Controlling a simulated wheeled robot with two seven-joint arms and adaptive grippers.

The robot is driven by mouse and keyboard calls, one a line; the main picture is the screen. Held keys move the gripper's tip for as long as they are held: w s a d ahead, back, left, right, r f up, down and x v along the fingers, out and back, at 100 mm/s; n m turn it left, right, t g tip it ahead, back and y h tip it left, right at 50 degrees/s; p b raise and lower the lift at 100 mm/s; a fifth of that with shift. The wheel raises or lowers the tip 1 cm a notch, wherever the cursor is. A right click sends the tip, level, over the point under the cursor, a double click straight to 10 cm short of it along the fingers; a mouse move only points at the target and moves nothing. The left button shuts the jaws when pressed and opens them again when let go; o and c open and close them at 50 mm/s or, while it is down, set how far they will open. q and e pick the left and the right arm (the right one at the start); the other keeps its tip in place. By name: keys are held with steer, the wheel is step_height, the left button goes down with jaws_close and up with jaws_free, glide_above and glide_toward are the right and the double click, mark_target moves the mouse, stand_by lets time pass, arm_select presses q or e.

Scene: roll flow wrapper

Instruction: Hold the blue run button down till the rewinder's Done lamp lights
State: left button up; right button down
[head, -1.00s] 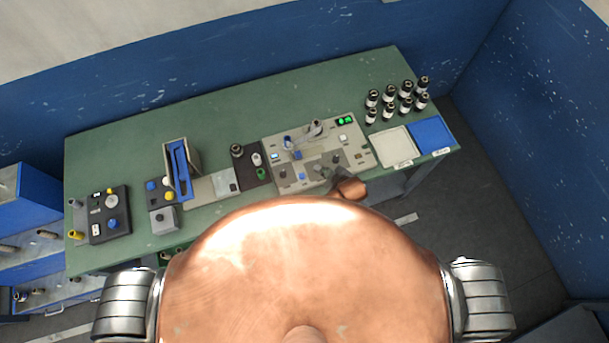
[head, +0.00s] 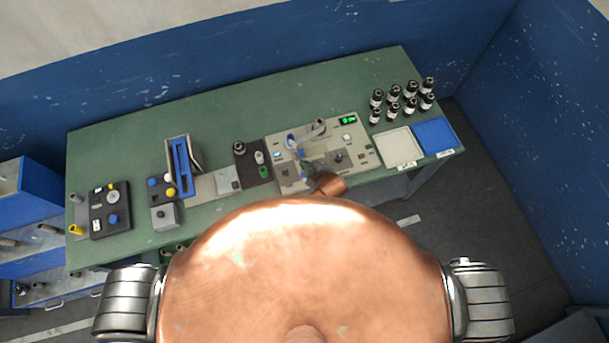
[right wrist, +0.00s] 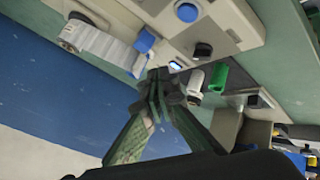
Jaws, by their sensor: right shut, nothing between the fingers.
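The rewinder (head: 358,157) is a light grey panel on the green bench, with a white roll and a blue-topped post (head: 291,140). A green-lit display (head: 347,120) is at its back right; its lettering is too small to read. My right gripper (head: 307,168) is shut and empty over the front left of the panel, hiding the blue run button in the head view. In the right wrist view the blue button (right wrist: 187,12) shows beside a black knob (right wrist: 203,50), apart from the shut fingertips (right wrist: 163,92). My left gripper is out of view.
Several black-and-white rolls (head: 391,97) stand at the back right, behind a white tray (head: 420,163) and a blue tray (head: 452,148). Left of the rewinder are a green cylinder (head: 264,172), a blue frame (head: 180,165) and a dark control box (head: 122,222). The back of the bench is clear.

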step_height(320, 180, down, 7)
steer(key=b, duration=0.5)
steer(key=shift+r, duration=0.1)
steer(key=shift+f+b, duration=0.4)
steer(key=shift+f, duration=0.2)
stand_by(0.6)
steer(key=shift+f, duration=0.2)
